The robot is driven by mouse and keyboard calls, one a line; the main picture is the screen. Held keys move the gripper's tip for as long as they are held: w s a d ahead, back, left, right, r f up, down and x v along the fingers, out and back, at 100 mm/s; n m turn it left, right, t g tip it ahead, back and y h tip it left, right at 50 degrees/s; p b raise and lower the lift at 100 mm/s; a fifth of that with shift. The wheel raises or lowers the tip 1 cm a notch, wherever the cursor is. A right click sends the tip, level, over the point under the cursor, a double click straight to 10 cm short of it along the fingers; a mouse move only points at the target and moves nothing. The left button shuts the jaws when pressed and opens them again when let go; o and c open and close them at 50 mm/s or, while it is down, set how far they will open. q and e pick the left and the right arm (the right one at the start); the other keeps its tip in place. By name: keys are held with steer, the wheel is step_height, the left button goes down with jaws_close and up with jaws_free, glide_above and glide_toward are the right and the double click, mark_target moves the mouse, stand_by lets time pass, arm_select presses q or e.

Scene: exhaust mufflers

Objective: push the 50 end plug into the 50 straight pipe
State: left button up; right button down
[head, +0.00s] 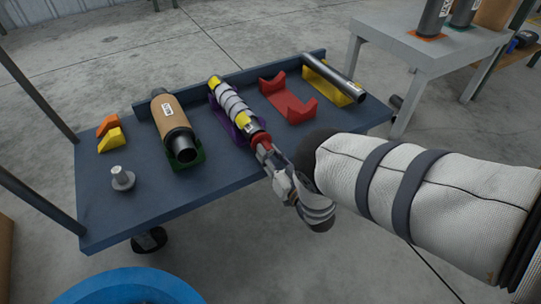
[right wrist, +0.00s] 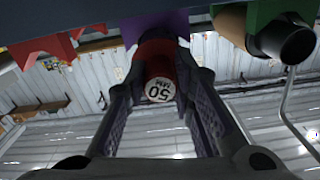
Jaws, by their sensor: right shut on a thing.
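The straight pipe (head: 237,107), grey-silver with yellow bands, lies in a purple cradle (head: 219,123) on the cart. The red end plug (head: 260,138) is at the pipe's near end, in line with it; how deep it sits I cannot tell. My right gripper (head: 264,151) is shut on the plug from the near side. In the right wrist view the plug's round white label reading 50 (right wrist: 160,89) shows between the fingers (right wrist: 160,75), below the purple cradle (right wrist: 150,24). My left gripper is not in view.
A brown-wrapped muffler in a green cradle (head: 185,158) lies left of the pipe. An empty red cradle (head: 288,99) is to its right, then a dark pipe (head: 335,79) on a yellow cradle. A grey flanged piece (head: 121,178) and wedges (head: 110,136) stand on the left.

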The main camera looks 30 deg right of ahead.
steer(key=shift+w+b, duration=0.3)
steer(key=shift+w, duration=0.45)
steer(key=c, duration=1.3)
jaws_free()
steer(key=s, duration=1.2)
steer(key=shift+a, duration=0.25)
